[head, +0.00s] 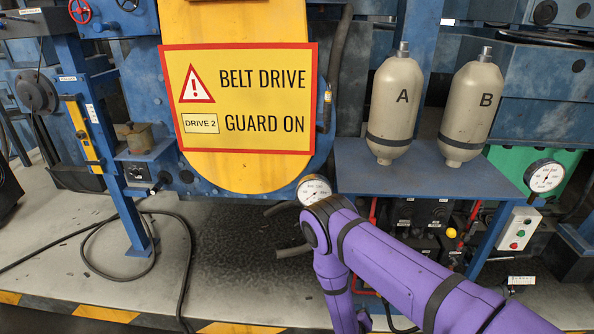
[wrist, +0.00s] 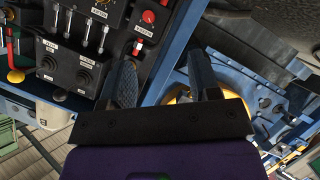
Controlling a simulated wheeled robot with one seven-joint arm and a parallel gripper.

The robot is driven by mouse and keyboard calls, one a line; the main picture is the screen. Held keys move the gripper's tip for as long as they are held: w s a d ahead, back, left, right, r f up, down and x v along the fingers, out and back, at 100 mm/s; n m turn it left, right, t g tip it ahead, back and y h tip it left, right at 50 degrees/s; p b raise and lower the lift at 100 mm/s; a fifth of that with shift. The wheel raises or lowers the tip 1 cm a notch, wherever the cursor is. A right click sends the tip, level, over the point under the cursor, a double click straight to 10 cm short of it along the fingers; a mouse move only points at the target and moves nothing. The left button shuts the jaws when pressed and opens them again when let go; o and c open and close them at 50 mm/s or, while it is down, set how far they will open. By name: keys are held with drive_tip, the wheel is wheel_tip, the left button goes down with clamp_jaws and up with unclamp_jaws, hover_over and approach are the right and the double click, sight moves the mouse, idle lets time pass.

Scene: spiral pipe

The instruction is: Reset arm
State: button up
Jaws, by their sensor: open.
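My purple arm reaches in from the lower right of the head view, and its bent elbow hides part of the area below the blue shelf. My gripper (wrist: 163,64) shows in the wrist view, with its two dark fingers spread apart and nothing visible between them. In the head view my gripper cannot be made out, as the lower arm runs out at the bottom edge. Behind the fingers in the wrist view are a black control panel (wrist: 67,62) at the left and blue metal framework (wrist: 262,88) at the right.
Tan bottles A (head: 395,108) and B (head: 471,112) stand on the blue shelf (head: 352,172). A yellow belt guard (head: 240,175) carries a warning sign (head: 245,98). A gauge (head: 313,189) is close behind my elbow. A black cable (head: 188,235) lies on the floor at the left.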

drive_tip(key=w+a+r+m+g+y, duration=0.1)
drive_tip(key=w+a+r+m, duration=0.1)
drive_tip(key=w+r, duration=0.65)
drive_tip(key=w+a+r+m+g+y, duration=0.15)
drive_tip(key=w+r, duration=0.25)
drive_tip(key=r, duration=0.9)
wheel_tip(320, 180, up, 24)
drive_tip(key=s+d+g+y, duration=0.1)
drive_tip(key=g+y, duration=0.1)
drive_tip(key=s+d+r+g+y, duration=0.1)
drive_tip(key=s+d+r, duration=0.2)
drive_tip(key=s+r, duration=0.6)
drive_tip(key=s+d+r, duration=0.4)
drive_tip(key=s+r, duration=0.3)
drive_tip(key=r, duration=0.4)
drive_tip(key=s+d+r+g, duration=0.1)
drive_tip(key=s+d+r, duration=0.1)
drive_tip(key=s, duration=0.9)
drive_tip(key=s+d+r+g+h, duration=0.1)
drive_tip(key=s+d+r, duration=0.2)
drive_tip(key=s, duration=0.9)
drive_tip(key=shift+d+r, duration=0.15)
drive_tip(key=shift+d, duration=0.3)
